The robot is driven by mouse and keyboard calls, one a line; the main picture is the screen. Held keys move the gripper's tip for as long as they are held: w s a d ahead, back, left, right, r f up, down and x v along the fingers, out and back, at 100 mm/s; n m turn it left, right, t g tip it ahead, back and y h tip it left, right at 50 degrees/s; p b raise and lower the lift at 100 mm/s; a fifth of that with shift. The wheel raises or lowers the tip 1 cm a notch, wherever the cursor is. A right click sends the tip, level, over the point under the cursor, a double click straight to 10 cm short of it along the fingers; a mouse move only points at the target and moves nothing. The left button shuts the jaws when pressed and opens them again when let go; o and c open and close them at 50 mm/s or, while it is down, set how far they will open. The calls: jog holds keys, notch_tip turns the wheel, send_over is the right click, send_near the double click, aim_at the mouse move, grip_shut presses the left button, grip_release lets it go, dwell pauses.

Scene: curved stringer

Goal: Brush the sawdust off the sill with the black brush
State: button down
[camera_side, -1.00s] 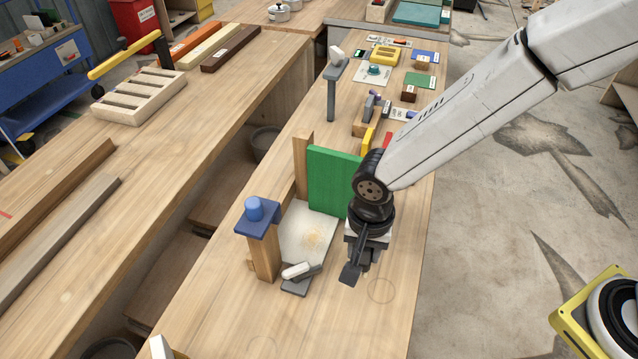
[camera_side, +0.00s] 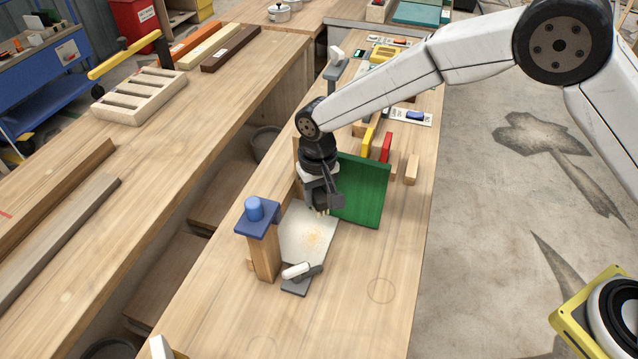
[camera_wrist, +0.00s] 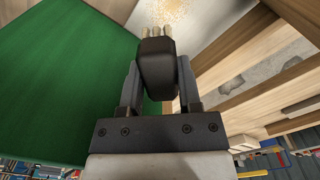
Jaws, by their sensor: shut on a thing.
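My gripper (camera_side: 321,203) is shut on the black brush (camera_wrist: 157,62), seen between the two fingers in the wrist view. Pale bristles (camera_wrist: 158,32) stick out past its far end. In the side view the gripper is at the far end of the pale sill (camera_side: 300,222), by the green panel (camera_side: 362,190). Tan sawdust (camera_side: 314,238) lies scattered on the sill, nearer the camera than the brush. The sawdust also shows beyond the bristles at the top of the wrist view (camera_wrist: 168,10). I cannot tell whether the bristles touch the sill.
A wooden post with a blue cap (camera_side: 257,222) stands at the sill's left. A grey block with a white handle (camera_side: 300,273) sits at its near end. The green panel rises at its right. Yellow (camera_side: 367,142) and red (camera_side: 386,148) pieces stand behind. The bench front right is clear.

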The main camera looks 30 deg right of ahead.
jog(key=shift+w, duration=0.2)
send_over(318, 229)
jog(key=shift+w+f, duration=0.1)
jog(key=shift+f, duration=3.3)
jog(key=shift+s+a+f, duration=0.3)
jog(key=shift+a+f, duration=0.05)
jog(key=shift+f, duration=0.3)
jog(key=shift+s+a+f, duration=0.1)
jog(key=shift+s+a, duration=1.5)
jog(key=shift+s, duration=0.05)
jog(key=shift+w+d, duration=2)
jog(key=s+a, duration=0.3)
jog(key=shift+s+a, duration=0.25)
jog(key=shift+w+d, duration=1.7)
jog(key=shift+r, duration=4.15)
